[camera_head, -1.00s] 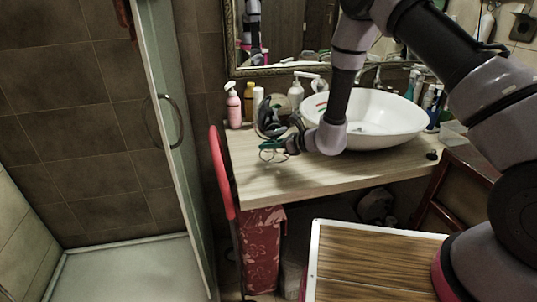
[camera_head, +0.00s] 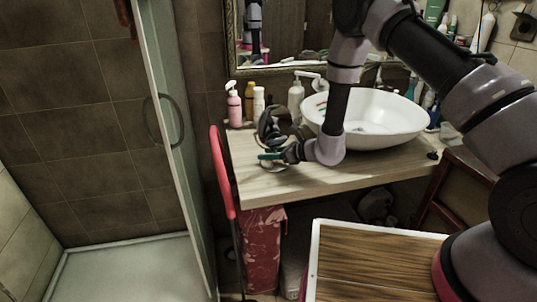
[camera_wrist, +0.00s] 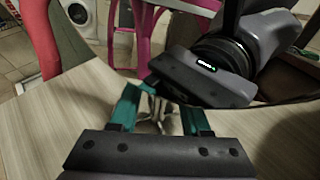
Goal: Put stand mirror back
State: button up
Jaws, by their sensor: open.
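The stand mirror (camera_head: 268,124) shows in the head view as a dark, round, tilted disc near the left end of the counter. A pale round foot (camera_head: 273,167) shows below it on the counter. My gripper (camera_head: 270,156) is open at the stand, below the disc, with its teal fingertips level. In the wrist view, my gripper (camera_wrist: 159,114) has its teal fingers apart, with a shiny metallic piece (camera_wrist: 158,122) between them. A second dark gripper shape above looks like a reflection. I cannot tell whether the fingers touch the stand.
A pink pump bottle (camera_head: 234,106) and white pump bottle (camera_head: 296,98) stand at the counter's back. The white basin (camera_head: 385,118) is to the right. A red chair back (camera_head: 221,170) borders the counter's (camera_head: 300,184) left edge. The front left counter is clear.

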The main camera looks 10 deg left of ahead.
jog(key=v, duration=1.2)
jog(key=shift+r, duration=0.1)
jog(key=s+d+r+n+g, duration=0.25)
jog(key=r+n, duration=0.25)
jog(key=r, duration=0.7)
jog(key=s+d+r+n+g, duration=0.25)
jog(key=s+r+n, duration=0.2)
jog(key=r, duration=0.75)
jog(key=s+d+r+n+t+h, duration=0.2)
jog(key=d+r, duration=0.3)
jog(key=d, duration=0.3)
jog(key=s+d+r+n+t+h, duration=0.3)
jog(key=s+d+r+h, duration=0.1)
jog(key=d, duration=0.5)
jog(key=s+d+r+n+t+h, duration=0.2)
jog(key=s+d+r+n+h, duration=0.1)
jog(key=d, duration=0.6)
notch_tip(320, 180, up, 3)
jog(key=shift+s+f+t+h, duration=0.2)
jog(key=shift+s+t+h, duration=0.2)
jog(key=shift+s+h, duration=0.7)
jog(key=shift+s, duration=0.15)
